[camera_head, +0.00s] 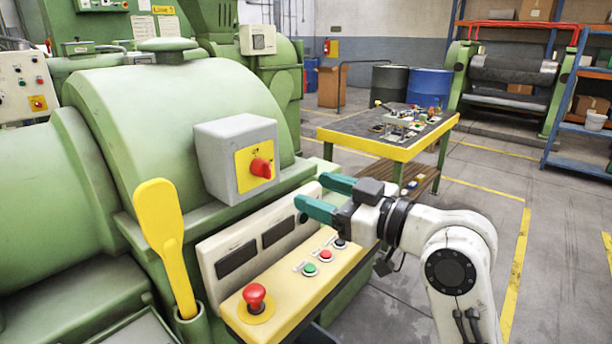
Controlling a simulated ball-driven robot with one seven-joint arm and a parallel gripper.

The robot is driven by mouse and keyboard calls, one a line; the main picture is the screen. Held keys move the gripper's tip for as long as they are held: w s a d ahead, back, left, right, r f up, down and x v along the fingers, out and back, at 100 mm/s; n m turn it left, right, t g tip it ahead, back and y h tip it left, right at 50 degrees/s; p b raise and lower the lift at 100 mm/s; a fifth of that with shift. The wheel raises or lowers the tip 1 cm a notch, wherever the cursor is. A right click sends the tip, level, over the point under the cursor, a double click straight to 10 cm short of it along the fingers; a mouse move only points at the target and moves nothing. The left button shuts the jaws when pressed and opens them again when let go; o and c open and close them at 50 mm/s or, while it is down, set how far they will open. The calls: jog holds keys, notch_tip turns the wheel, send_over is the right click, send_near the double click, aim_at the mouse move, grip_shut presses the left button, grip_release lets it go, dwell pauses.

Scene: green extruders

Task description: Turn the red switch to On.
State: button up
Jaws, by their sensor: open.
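The red switch (261,168) is a rotary knob on a yellow plate (245,181). The plate is on the front of a grey box (217,158) fixed to the green machine. The knob looks tilted, not clearly level or upright. I cannot read any On or Off marks beside it. My gripper (309,194) is open and empty, with teal fingers pointing left. It is to the right of the switch and a little lower, apart from it, above the right end of the button panel.
Below is a yellow button panel (285,297) with a red mushroom button (255,295) and small green, red and dark buttons. A yellow lever (166,240) stands at the left. A cluttered yellow-edged table (396,150) is behind my arm. Open floor lies at the right.

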aim_at(270, 172)
jog(key=p+x, duration=0.1)
jog(key=x, duration=1)
jog(key=shift+r, duration=0.15)
jog(key=shift+w+d, duration=0.1)
jog(key=shift+d, duration=0.05)
jog(key=c, duration=1)
jog(key=shift+c, duration=0.2)
